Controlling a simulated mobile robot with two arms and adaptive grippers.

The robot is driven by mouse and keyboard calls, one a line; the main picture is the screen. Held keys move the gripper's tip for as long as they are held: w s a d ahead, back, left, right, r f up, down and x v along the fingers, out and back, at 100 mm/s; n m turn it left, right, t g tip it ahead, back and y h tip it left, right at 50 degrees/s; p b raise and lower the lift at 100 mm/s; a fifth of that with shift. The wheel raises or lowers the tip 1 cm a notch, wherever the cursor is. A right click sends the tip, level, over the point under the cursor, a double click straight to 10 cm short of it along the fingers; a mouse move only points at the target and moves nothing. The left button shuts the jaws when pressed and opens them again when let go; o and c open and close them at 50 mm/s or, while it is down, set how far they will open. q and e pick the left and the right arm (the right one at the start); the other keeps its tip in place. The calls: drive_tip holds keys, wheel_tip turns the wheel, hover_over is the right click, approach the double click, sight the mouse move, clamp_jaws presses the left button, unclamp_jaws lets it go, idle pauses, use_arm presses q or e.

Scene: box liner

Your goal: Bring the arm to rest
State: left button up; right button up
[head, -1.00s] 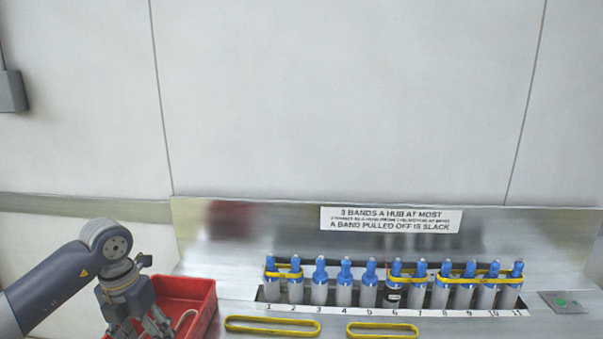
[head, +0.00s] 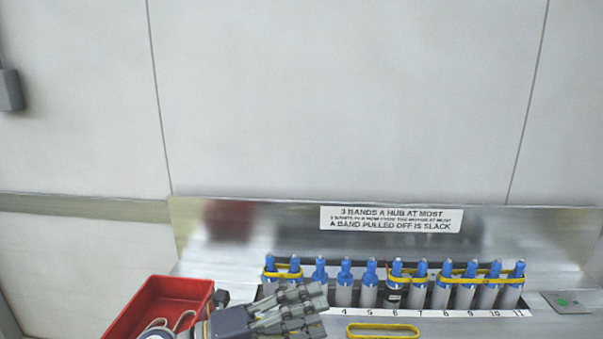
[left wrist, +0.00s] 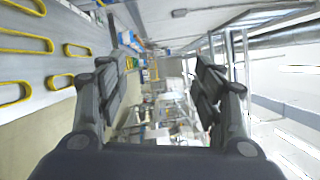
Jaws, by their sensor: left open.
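My left gripper (head: 312,308) is at the bottom of the head view, just right of the red bin, with its fingers pointing right. In the left wrist view (left wrist: 155,85) its fingers stand apart with nothing between them. My right gripper is not in view. Most of my left arm is out of the head view.
A red bin (head: 127,308) holds a pale band. A row of blue-topped hubs (head: 346,270), some joined by yellow bands, stands behind numbered labels. A loose yellow band (head: 383,326) lies in front. A metal plate (head: 566,302) with a green spot is at right.

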use_arm(q)
drive_tip(key=w+a+r+n+t+y, duration=0.1)
drive_tip(key=w+a+n+t+y, duration=0.4)
drive_tip(key=a+n+t+y, duration=0.9)
drive_tip(key=s+a+f+n+g+y, duration=0.2)
drive_tip(key=s+a+f+n, duration=0.15)
drive_tip(key=f+n, duration=0.45)
drive_tip(key=s+a+f+n+g+y, duration=0.2)
drive_tip(key=a+f+n+g+y, duration=0.15)
drive_tip(key=f+n, duration=0.45)
drive_tip(key=s+f+n+g+h, duration=0.1)
drive_tip(key=s+f+n+g, duration=0.1)
drive_tip(key=s+f+g, duration=0.55)
drive_tip(key=s+f+n+g+h, duration=0.1)
drive_tip(key=s+f+g, duration=0.2)
drive_tip(key=s+f, duration=0.85)
drive_tip(key=s+f+g, duration=0.1)
drive_tip(key=s+f, duration=0.2)
drive_tip(key=f, duration=0.9)
drive_tip(key=s+f, duration=0.3)
drive_tip(key=f, duration=0.8)
drive_tip(key=s+a+f, duration=0.2)
drive_tip(key=s+f, duration=0.5)
drive_tip(key=s, duration=0.1)
drive_tip(key=s+a+f+g, duration=0.1)
drive_tip(key=s+f, duration=0.7)
drive_tip(key=shift+a+f+y, duration=0.2)
drive_tip(key=shift+a+y, duration=0.15)
